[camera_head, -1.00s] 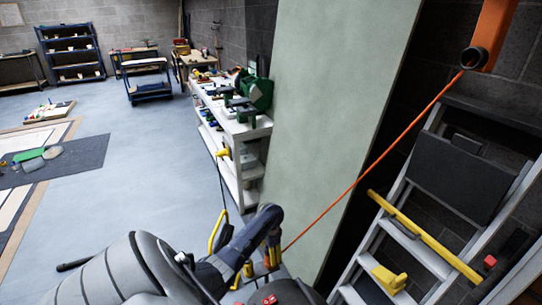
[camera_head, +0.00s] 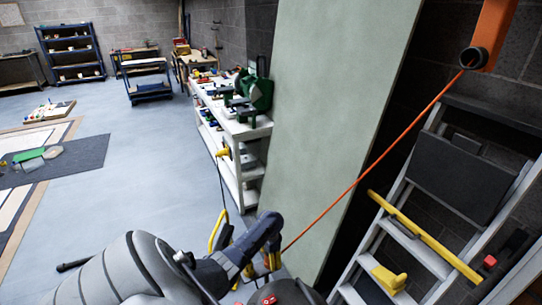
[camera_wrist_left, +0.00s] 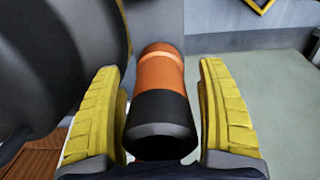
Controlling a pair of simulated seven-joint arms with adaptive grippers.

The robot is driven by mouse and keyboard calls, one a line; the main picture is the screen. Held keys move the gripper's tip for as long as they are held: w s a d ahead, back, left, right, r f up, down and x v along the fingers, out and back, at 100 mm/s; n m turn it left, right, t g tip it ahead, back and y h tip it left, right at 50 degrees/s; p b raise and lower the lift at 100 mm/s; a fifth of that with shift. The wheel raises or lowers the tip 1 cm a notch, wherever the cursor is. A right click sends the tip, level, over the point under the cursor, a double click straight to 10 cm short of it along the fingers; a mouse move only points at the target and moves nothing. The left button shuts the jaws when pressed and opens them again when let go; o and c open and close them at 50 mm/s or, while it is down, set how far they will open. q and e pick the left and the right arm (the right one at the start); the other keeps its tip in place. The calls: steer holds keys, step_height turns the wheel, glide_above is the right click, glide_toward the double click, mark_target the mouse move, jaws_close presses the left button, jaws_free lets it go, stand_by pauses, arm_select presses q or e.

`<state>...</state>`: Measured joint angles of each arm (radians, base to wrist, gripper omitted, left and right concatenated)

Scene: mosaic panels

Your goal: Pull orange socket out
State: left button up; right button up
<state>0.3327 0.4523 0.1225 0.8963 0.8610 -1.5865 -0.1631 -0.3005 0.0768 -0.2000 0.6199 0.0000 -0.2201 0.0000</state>
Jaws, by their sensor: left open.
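The orange socket (camera_wrist_left: 162,72) shows in the left wrist view, a rounded orange body with a black end (camera_wrist_left: 160,118) toward the camera. My left gripper (camera_wrist_left: 164,88) is open, with one yellow finger on each side of the socket. A gap shows between the socket and the right finger; on the left the gap is narrow. In the head view the left gripper (camera_head: 266,263) is low in the middle, partly hidden by its dark blue wrist, and I cannot make out the socket there. My right gripper is not in view.
An orange cord (camera_head: 370,170) runs from an orange wall arm (camera_head: 493,32) down to near my left gripper. A pale green panel (camera_head: 325,110) stands behind. A ladder (camera_head: 415,240) is at right, white shelving (camera_head: 240,170) at left of the panel.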

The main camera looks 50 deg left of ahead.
arm_select(q)
steer(key=shift+c, duration=0.2)
stand_by(0.6)
jaws_close()
stand_by(0.4)
steer(key=shift+r, duration=0.1)
steer(key=shift+r, duration=2.85)
steer(key=shift+r, duration=0.2)
steer(key=shift+r, duration=2.55)
